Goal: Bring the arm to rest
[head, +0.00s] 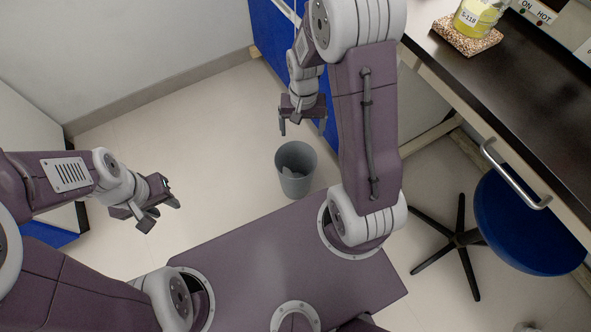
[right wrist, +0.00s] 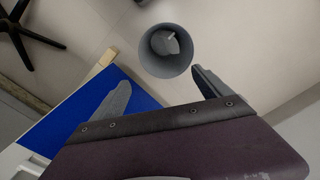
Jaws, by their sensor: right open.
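My right gripper (head: 302,128) hangs with its fingers pointing down, in front of the blue cabinet and above the floor near the grey bin. It is open and empty. In the right wrist view its two fingers (right wrist: 161,84) stand wide apart with nothing between them. My right arm is raised and bent on the right side of my purple base. My left gripper (head: 164,212) is held out over the floor at the left. Its fingers are apart and nothing shows between them.
A grey waste bin (head: 295,183) with crumpled paper stands on the floor; it also shows in the right wrist view (right wrist: 165,61). A dark bench (head: 500,90) at the right holds a flask of yellow liquid (head: 478,17). A blue stool (head: 525,225) stands beside it. Floor at left is clear.

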